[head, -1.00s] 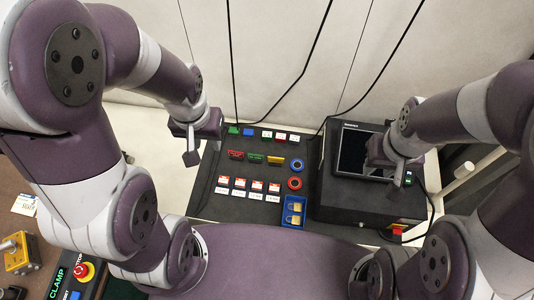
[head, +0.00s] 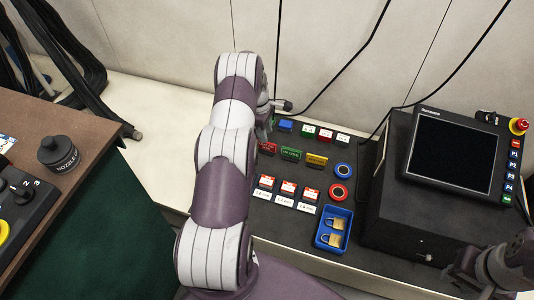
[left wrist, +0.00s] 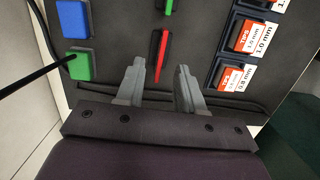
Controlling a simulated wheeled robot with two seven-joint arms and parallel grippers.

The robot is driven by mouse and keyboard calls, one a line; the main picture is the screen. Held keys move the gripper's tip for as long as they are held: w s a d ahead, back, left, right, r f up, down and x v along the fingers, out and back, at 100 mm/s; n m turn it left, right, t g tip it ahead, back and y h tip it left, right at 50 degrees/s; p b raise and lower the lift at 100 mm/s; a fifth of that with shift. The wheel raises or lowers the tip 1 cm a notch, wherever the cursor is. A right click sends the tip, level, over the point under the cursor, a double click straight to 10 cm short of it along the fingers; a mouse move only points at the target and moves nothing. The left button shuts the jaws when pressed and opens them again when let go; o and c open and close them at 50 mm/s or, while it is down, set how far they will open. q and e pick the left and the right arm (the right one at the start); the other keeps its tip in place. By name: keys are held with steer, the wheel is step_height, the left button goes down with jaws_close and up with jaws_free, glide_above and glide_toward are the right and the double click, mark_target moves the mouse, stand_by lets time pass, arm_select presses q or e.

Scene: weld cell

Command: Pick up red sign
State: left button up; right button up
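The red sign (head: 268,148) stands in a row on the dark panel, its left part hidden behind my left arm in the head view. In the left wrist view the red sign (left wrist: 159,55) shows edge-on as a thin upright strip, just ahead of and between the fingertips. My left gripper (left wrist: 160,70) is open and empty, with a finger on each side of the sign's line. In the head view my left gripper is mostly hidden behind its own arm. My right gripper (head: 462,268) is at the lower right, dark and partly out of frame; its fingers are not clear.
A green sign (head: 290,154) and a yellow sign (head: 316,160) stand right of the red one. Blue (left wrist: 73,18) and green (left wrist: 79,66) blocks lie beside the gripper. A blue tray (head: 334,244), rings and a monitor box (head: 390,225) are further right.

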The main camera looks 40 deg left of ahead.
mark_target(267, 147)
arm_select(q)
steer(key=f+b, duration=0.1)
steer(key=f, duration=0.1)
steer(key=f+b, duration=0.1)
steer(key=f, duration=0.1)
steer(key=f+b, duration=0.1)
steer(key=f, duration=0.1)
steer(key=shift+d, duration=0.35)
steer(key=shift+r, duration=0.1)
jaws_close()
